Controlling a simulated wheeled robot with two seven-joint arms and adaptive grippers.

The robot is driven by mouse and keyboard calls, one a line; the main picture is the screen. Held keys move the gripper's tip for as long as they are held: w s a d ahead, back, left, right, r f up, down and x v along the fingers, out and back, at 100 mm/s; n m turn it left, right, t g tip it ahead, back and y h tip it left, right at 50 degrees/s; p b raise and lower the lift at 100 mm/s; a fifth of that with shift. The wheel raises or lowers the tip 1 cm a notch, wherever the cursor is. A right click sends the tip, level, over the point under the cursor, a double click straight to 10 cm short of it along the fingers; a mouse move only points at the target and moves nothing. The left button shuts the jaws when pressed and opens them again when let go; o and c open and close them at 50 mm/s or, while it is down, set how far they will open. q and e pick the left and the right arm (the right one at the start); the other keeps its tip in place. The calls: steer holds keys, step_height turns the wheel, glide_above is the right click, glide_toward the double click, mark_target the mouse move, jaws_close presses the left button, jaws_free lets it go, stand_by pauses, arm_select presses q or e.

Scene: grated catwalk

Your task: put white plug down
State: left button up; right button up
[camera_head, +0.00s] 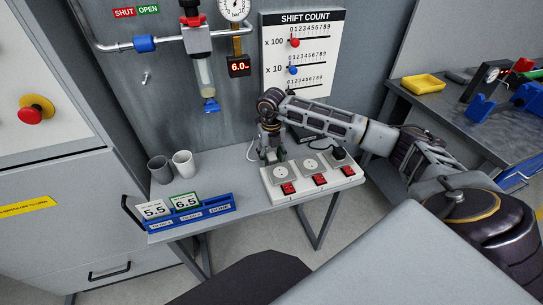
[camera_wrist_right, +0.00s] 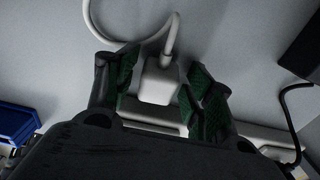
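The white plug (camera_wrist_right: 160,82) lies between the two green-padded fingers of my right gripper (camera_wrist_right: 162,92) in the right wrist view, its white cable leading away at the top. The fingers stand apart, with a gap showing at the plug's left side. In the head view my right gripper (camera_head: 271,154) points down at the table just behind the left end of the white power strip (camera_head: 312,178) and hides the plug. The strip's edge also shows below the plug in the wrist view (camera_wrist_right: 150,126). My left gripper is not in view.
Two cups (camera_head: 183,164) and a blue tray (camera_head: 222,209) with number cards stand on the left of the table (camera_head: 225,165). A panel wall rises behind. A dark bench (camera_head: 435,105) stands right.

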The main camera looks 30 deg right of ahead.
mark_target(271, 154)
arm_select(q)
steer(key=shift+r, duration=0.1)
arm_select(e)
steer(key=shift+r, duration=0.15)
steer(key=shift+r, duration=0.2)
steer(key=shift+r+p, duration=0.2)
steer(key=shift+p, duration=0.15)
steer(key=shift+w+r, duration=0.1)
steer(key=shift+r, duration=0.85)
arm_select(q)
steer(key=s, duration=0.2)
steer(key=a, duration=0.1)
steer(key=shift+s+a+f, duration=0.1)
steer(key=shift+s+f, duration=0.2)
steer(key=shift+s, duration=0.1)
arm_select(e)
step_height(271, 154, up, 10)
steer(key=shift+r, duration=0.15)
